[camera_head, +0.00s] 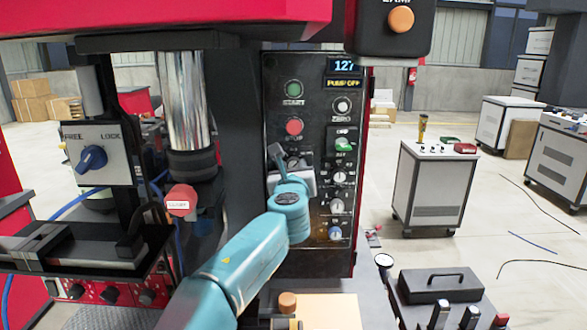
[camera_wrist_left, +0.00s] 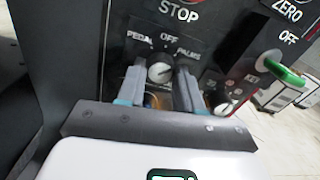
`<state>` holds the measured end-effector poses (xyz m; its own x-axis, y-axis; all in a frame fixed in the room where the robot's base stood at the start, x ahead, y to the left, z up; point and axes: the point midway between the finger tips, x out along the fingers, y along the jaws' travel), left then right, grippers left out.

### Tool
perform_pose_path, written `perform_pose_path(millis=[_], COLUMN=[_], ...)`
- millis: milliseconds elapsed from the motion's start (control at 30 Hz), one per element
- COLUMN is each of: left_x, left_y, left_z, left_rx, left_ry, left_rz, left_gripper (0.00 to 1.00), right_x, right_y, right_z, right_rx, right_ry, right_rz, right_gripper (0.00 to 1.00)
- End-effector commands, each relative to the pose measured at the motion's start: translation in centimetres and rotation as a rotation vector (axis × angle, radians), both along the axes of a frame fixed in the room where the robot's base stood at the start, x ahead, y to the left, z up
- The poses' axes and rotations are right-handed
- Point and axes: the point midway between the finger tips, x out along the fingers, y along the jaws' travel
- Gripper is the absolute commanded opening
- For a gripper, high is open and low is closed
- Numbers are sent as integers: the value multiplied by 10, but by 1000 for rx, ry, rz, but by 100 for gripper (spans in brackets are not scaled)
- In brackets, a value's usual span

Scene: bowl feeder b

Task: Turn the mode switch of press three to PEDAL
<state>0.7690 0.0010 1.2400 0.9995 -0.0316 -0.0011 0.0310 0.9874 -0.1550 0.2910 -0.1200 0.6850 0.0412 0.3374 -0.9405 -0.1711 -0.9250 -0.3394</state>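The mode switch (camera_wrist_left: 160,72) is a round dark knob with a light face on the black panel. The labels PEDAL, OFF and PALMS are above it, PEDAL on the left and OFF in the middle. I cannot tell for sure where its pointer sits. My left gripper (camera_wrist_left: 161,80) is open, one finger on each side of the knob; a narrow gap seems to show around it. In the head view the left gripper (camera_head: 283,163) is at the panel below the red STOP button (camera_head: 294,127) and hides most of the switch. My right gripper is not in view.
A green-lit switch (camera_head: 343,145) and several small knobs sit right of the gripper; its green lever (camera_wrist_left: 280,66) juts out in the wrist view. A FREE/LOCK switch (camera_head: 92,158) and a red knob (camera_head: 181,200) are at left. A black case (camera_head: 440,285) stands lower right.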

Motion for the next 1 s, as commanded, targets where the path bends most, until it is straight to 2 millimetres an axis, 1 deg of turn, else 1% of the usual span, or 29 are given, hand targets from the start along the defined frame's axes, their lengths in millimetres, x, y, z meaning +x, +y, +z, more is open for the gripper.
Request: perform_pose_path(millis=[267,467,667,1000], left_x=[-1,-1,-1,-1], left_y=[0,0,0,1], left_z=[1,0,-1,-1], left_rx=[-13,-85,-231,-553], left_ry=[-2,-1,-3,-4], left_rz=[0,0,0,0], left_gripper=[5,5,5,5], right_x=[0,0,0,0], right_y=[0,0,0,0], right_z=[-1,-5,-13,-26], right_rx=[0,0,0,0], right_ry=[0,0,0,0], right_rz=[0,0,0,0], right_gripper=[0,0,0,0])
